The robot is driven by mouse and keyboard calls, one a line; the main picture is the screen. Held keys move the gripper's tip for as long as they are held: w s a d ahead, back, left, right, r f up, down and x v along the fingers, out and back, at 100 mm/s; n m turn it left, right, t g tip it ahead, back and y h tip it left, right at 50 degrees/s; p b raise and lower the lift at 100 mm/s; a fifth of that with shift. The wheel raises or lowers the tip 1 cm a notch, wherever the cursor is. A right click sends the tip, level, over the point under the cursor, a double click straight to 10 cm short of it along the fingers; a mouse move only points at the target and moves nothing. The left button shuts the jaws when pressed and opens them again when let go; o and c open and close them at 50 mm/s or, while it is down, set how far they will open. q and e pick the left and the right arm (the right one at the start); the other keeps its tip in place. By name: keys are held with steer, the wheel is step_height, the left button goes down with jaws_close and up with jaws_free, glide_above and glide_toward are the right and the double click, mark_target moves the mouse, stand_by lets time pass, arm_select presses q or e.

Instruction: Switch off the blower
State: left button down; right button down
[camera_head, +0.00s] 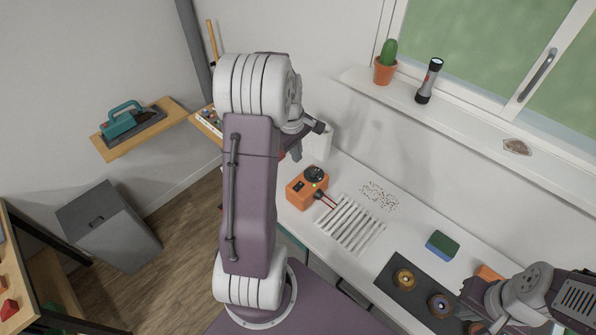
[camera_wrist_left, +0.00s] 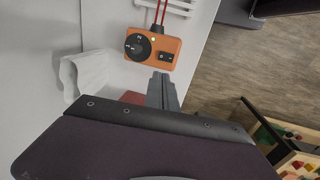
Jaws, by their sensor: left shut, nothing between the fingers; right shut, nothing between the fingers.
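An orange control box (camera_head: 298,197) with a black dial (camera_head: 314,174) stands on the white counter, joined by red and dark wires to a white slatted grille (camera_head: 352,224). In the left wrist view the box (camera_wrist_left: 150,60) shows its dial (camera_wrist_left: 137,46), a lit green lamp (camera_wrist_left: 153,39) and a small black switch (camera_wrist_left: 166,57). My left gripper (camera_wrist_left: 163,82) is shut and empty, its tips just short of the box's switch side; contact cannot be told. It also shows in the head view (camera_head: 296,153), partly behind my arm. My right gripper (camera_head: 474,314) is shut at the lower right.
Small dark specks (camera_head: 380,195) lie behind the grille. A green and blue sponge (camera_head: 441,246) and a dark mat (camera_head: 388,280) with round parts lie to the right. A white crumpled object (camera_wrist_left: 85,75) stands near the box. A cactus (camera_head: 386,62) and flashlight (camera_head: 429,81) stand on the sill.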

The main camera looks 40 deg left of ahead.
mark_target(300, 184)
arm_select(q)
steer(key=shift+s+b, duration=0.15)
steer(key=shift+b, duration=0.4)
arm_select(e)
step_height(300, 184, down, 3)
steer(key=shift+d, duration=0.1)
